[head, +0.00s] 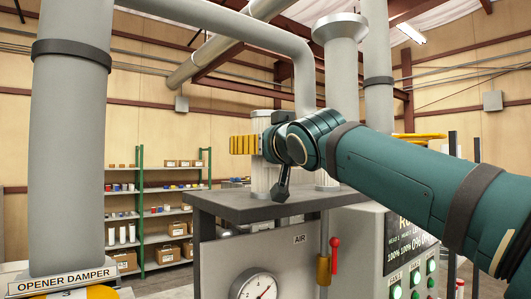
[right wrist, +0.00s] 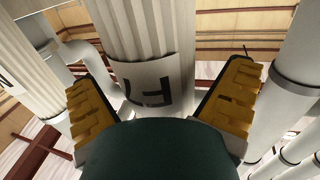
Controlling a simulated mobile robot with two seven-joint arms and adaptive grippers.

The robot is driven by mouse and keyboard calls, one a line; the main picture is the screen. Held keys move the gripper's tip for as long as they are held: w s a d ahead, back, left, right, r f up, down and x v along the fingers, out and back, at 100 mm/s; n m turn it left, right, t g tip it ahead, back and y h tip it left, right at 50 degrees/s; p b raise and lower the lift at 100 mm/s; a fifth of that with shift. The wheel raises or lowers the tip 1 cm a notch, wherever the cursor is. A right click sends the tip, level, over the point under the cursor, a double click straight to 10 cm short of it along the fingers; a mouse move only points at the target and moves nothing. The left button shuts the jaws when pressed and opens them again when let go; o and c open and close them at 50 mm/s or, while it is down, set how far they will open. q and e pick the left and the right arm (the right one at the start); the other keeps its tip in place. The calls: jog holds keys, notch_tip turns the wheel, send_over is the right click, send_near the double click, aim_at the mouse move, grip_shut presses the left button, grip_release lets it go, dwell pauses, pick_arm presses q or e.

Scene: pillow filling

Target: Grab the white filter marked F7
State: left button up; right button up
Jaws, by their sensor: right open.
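A white ribbed filter (head: 260,181) stands upright on the dark top of the grey machine, partly hidden by my right gripper (head: 246,145). In the right wrist view the filter (right wrist: 135,28) stands between the two fingers and carries a white label (right wrist: 142,84) with dark marks that look like a turned F; the other character is not clearly readable. My right gripper (right wrist: 160,82) is open, with yellow pads on both sides of the filter; I cannot tell whether either touches it. My left gripper is not in view.
A second white ribbed filter (head: 327,181) stands to the right, partly behind my right arm. The grey machine (head: 215,203) has a gauge (head: 257,287) and a red-handled lever (head: 334,254). A large grey pipe (head: 70,150) stands at left. Shelves (head: 155,211) stand behind.

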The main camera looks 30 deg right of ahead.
jog(key=c, duration=1.4)
